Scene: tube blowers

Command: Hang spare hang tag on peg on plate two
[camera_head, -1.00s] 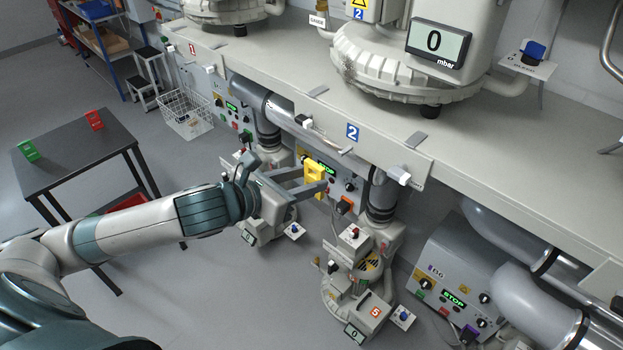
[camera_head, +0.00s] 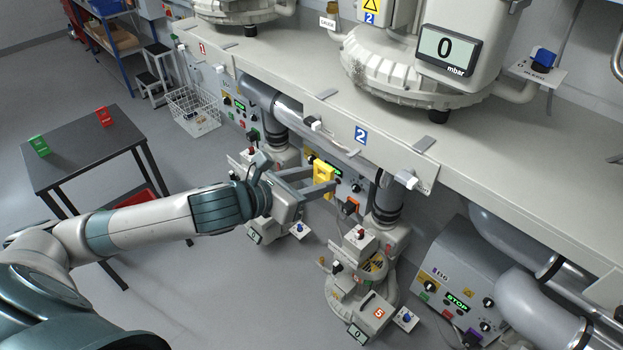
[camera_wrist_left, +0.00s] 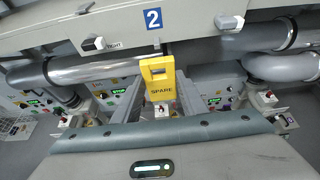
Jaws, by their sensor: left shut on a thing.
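My left gripper (camera_head: 318,181) is shut on the yellow spare hang tag (camera_head: 323,171) and holds it upright in front of the bench's front edge, below and left of the blue number 2 plate (camera_head: 361,135). In the left wrist view the tag (camera_wrist_left: 158,86) reads SPARE and has a notch or opening near its top. It stands below the number 2 plate (camera_wrist_left: 152,18) there. My right gripper is in neither view.
White knobs stick out of the bench front left (camera_head: 313,124) and right (camera_head: 406,180) of the number 2 plate. Pipes and control boxes (camera_head: 455,285) fill the space below. A dark side table (camera_head: 80,150) with red and green tags stands at left.

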